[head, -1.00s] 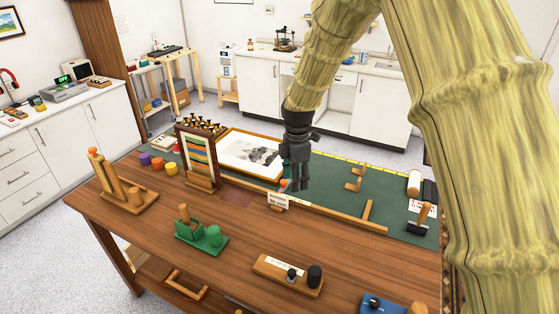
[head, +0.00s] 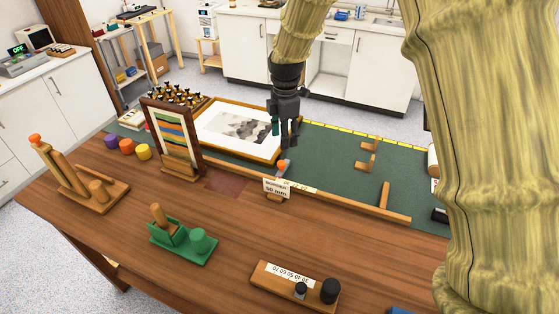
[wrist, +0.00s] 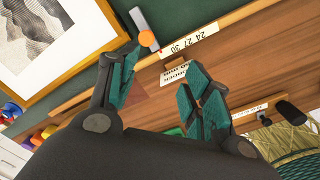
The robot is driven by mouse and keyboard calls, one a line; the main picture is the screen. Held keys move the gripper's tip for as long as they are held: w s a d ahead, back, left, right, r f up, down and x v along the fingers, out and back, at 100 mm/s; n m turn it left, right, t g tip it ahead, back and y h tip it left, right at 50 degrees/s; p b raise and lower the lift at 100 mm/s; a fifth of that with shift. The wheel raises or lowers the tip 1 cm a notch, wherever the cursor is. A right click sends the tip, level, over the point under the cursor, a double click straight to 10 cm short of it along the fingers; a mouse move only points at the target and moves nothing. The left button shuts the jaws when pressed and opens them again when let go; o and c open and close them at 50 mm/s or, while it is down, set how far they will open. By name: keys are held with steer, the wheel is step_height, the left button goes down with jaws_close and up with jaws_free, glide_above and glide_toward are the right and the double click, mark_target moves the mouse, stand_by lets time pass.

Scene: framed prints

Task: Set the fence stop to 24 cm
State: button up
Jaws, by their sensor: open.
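The fence is a long wooden rail (head: 345,202) along the near side of the green mat. Its stop is a small grey metal piece with an orange knob (head: 282,165), also in the wrist view (wrist: 147,39). In the wrist view a white scale strip (wrist: 190,40) with 24, 27 and 30 lies on the rail beside the stop; I cannot tell the stop's exact reading. My gripper (head: 286,142) is open and empty, above and just beyond the stop in the head view. In the wrist view its teal-padded fingers are spread below the knob, apparently apart from it.
A framed print (head: 238,132) lies on the mat left of my gripper. A rack of mat samples (head: 172,140) stands left of it. A small lettered card (head: 277,188) stands before the fence. Wooden corner pieces (head: 367,155) lie right. The front tabletop holds a green holder (head: 185,240) and a numbered block (head: 290,285).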

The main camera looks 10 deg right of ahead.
glide_toward(282, 163)
steer(key=w, duration=0.1)
steer(key=s+f, duration=0.1)
steer(key=f+p, duration=0.1)
steer(key=shift+s+a+f, duration=0.15)
steer(key=shift+s+f, duration=0.2)
steer(key=shift+f, duration=0.05)
steer(key=f, duration=0.2)
steer(key=w+f+p, duration=0.1)
steer(key=f, duration=0.1)
steer(key=shift+w+f, duration=0.2)
steer(key=shift+w, duration=0.05)
steer(key=shift+s+f, duration=0.1)
steer(key=shift+f, duration=0.2)
steer(key=shift+s+f+p, duration=0.2)
steer(key=shift+s+p, duration=0.1)
steer(key=shift+p, duration=0.05)
steer(key=shift+w+f, duration=0.25)
steer(key=shift+f, duration=0.15)
steer(key=shift+s+r, duration=0.15)
steer(key=shift+c, duration=1)
jaws_close()
